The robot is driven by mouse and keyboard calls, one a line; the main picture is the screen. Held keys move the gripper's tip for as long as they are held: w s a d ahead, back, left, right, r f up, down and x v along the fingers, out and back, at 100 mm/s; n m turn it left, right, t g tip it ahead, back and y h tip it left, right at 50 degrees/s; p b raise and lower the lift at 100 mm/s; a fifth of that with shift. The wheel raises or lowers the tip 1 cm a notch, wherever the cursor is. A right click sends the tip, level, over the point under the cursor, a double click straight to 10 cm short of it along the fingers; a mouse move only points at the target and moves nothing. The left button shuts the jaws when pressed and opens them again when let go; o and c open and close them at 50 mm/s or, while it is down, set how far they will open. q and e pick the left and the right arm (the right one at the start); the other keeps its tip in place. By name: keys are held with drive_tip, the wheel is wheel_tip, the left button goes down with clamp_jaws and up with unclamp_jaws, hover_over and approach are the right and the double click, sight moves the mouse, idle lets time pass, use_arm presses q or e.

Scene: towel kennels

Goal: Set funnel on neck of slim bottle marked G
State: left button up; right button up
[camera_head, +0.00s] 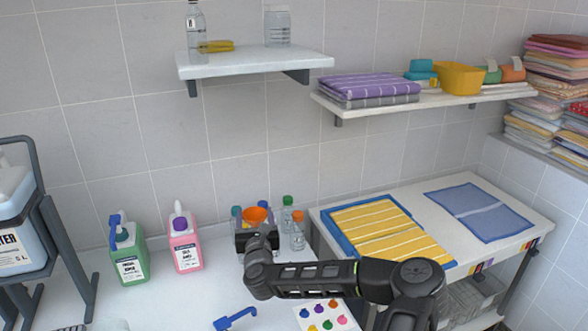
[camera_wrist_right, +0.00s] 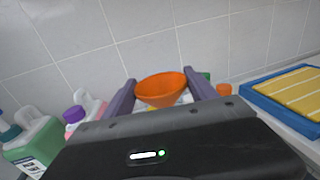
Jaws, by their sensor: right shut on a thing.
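My right gripper (camera_wrist_right: 162,92) is shut on an orange funnel (camera_wrist_right: 162,88), which sits wide mouth up between its two fingers in the right wrist view. In the head view the funnel (camera_head: 256,214) shows above a dark caddy (camera_head: 243,240) at the back of the white counter, with my right arm reaching in from the lower right. Small clear bottles with a green cap (camera_head: 287,213) and an orange cap (camera_head: 297,232) stand just right of it. I cannot read a G on any bottle. What lies under the funnel is hidden. My left gripper is not in view.
A green jug (camera_head: 128,255) and a pink jug (camera_head: 185,246) stand left of the caddy. A tray with a yellow striped towel (camera_head: 385,235) lies to the right. A blue tap wrench-like item (camera_head: 235,319) and a card with coloured dots (camera_head: 322,316) lie in front.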

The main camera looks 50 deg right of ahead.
drive_tip(key=w+a+f+n+t+y, duration=0.2)
drive_tip(key=a+f+n+y, duration=0.15)
drive_tip(key=a, duration=0.75)
drive_tip(key=w+a+f+n+t+y, duration=0.2)
drive_tip(key=a+f+y, duration=0.15)
drive_tip(key=a, duration=0.65)
drive_tip(key=s+a+r+n+y, duration=0.1)
drive_tip(key=a+r+y, duration=0.1)
drive_tip(key=a, duration=0.5)
drive_tip(key=s+a+r+n+y, duration=0.1)
drive_tip(key=s+a+r+y, duration=0.1)
drive_tip(key=a, duration=0.6)
drive_tip(key=shift+a+n+y+b, duration=0.2)
drive_tip(key=shift+n+y+b, duration=0.15)
drive_tip(key=shift+b, duration=0.1)
